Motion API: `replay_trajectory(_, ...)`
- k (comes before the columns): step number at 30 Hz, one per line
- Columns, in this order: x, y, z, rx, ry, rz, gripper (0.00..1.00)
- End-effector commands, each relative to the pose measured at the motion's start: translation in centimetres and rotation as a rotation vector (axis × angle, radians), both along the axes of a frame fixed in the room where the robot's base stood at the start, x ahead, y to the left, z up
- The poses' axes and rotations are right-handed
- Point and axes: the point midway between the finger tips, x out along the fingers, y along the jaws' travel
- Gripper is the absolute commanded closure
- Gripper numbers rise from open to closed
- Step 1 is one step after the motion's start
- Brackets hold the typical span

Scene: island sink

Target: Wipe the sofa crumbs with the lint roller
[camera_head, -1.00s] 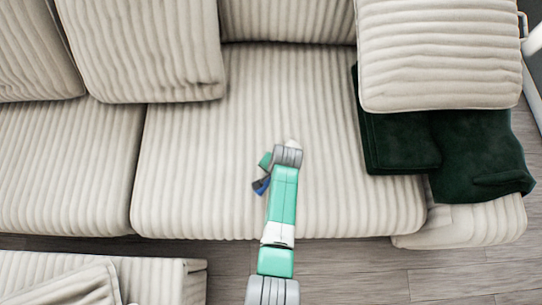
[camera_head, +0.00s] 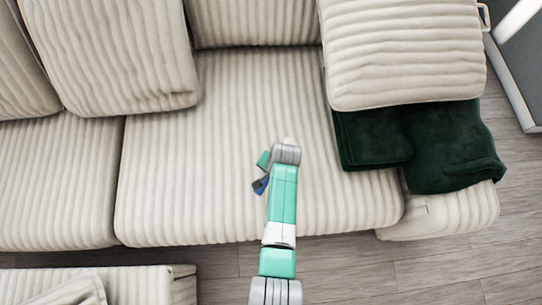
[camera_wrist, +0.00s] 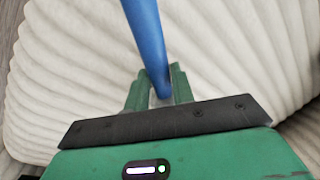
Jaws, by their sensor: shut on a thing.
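The sofa (camera_head: 230,120) is off-white and ribbed. My gripper (camera_wrist: 158,90) is shut on a blue handle (camera_wrist: 147,40) in the wrist view, which I take to be the lint roller's. In the head view a small dark blue part (camera_head: 260,186) shows left of my wrist, and my arm covers most of the gripper there. The handle runs out of the top of the wrist view, so the roller head is not in that view. My gripper is over the middle seat cushion; whether the roller touches it I cannot tell. I can make out no crumbs.
Another cushion (camera_head: 110,55) leans at the left back. A second ribbed seat (camera_head: 100,285) stands at the lower left. Wooden floor (camera_head: 430,265) shows in front.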

Motion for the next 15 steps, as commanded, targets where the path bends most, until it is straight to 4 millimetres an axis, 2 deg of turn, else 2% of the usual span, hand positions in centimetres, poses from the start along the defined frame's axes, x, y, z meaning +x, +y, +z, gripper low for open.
replay_trajectory(1, -0.1, 0.0, 0.8, 0.0, 0.004, 0.001, 1.0)
replay_trajectory(15, -0.1, 0.0, 4.8, 0.001, 0.003, 0.0, 1.0)
